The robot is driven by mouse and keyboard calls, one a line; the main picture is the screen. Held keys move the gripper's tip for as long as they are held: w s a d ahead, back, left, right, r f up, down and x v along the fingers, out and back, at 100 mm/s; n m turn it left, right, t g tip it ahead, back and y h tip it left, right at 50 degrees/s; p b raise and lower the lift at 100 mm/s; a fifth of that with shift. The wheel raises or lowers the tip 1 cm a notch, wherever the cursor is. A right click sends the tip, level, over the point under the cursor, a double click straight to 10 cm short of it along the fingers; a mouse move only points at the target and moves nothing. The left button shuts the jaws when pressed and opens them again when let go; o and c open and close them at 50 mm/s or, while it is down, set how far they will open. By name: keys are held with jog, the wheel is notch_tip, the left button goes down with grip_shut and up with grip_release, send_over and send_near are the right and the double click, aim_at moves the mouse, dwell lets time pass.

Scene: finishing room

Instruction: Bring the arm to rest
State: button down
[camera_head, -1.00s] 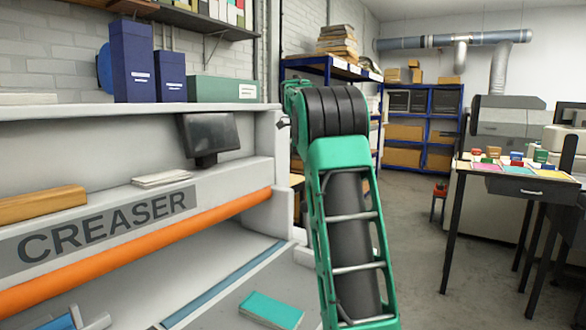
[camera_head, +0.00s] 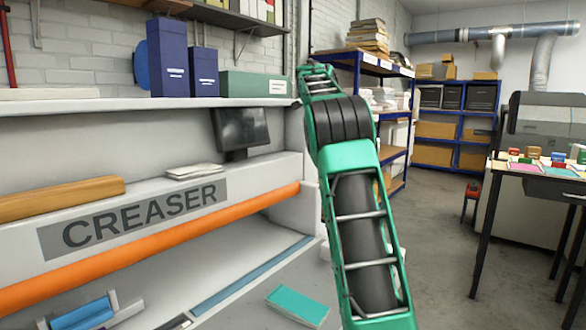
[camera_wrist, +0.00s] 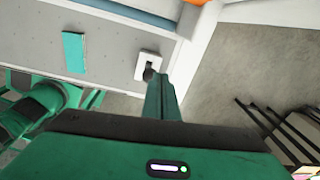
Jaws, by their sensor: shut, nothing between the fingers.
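My green arm (camera_head: 362,225) rises through the middle of the head view, with a black ribbed joint near its top. A further green link shows beyond that joint, at the upper left of the arm. In the wrist view my gripper (camera_wrist: 160,82) is shut and empty, its green fingers together. The fingers appear over the edge of a grey work surface, close to a white fitting (camera_wrist: 148,66) with a dark opening. I cannot tell whether they touch it. The fingers are not discernible in the head view.
The creaser (camera_head: 150,215) with its orange bar stands at the left. A teal block (camera_head: 297,306) lies on its grey bed, also in the wrist view (camera_wrist: 74,52). A black-legged table (camera_head: 545,170) stands at the right.

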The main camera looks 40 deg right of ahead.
jog(key=s+a+f+n, duration=0.8)
jog(key=s, duration=0.3)
jog(key=s+a+f+n, duration=0.8)
jog(key=s, duration=0.4)
jog(key=s+a+f+n+y, duration=0.1)
jog(key=s+a+f+n, duration=0.7)
jog(key=s, duration=0.4)
jog(key=shift+s+a+f+n, duration=0.25)
jog(key=shift+f+n, duration=0.2)
jog(key=shift+n, duration=0.15)
jog(key=shift+w+f, duration=0.25)
jog(key=shift+w, duration=0.4)
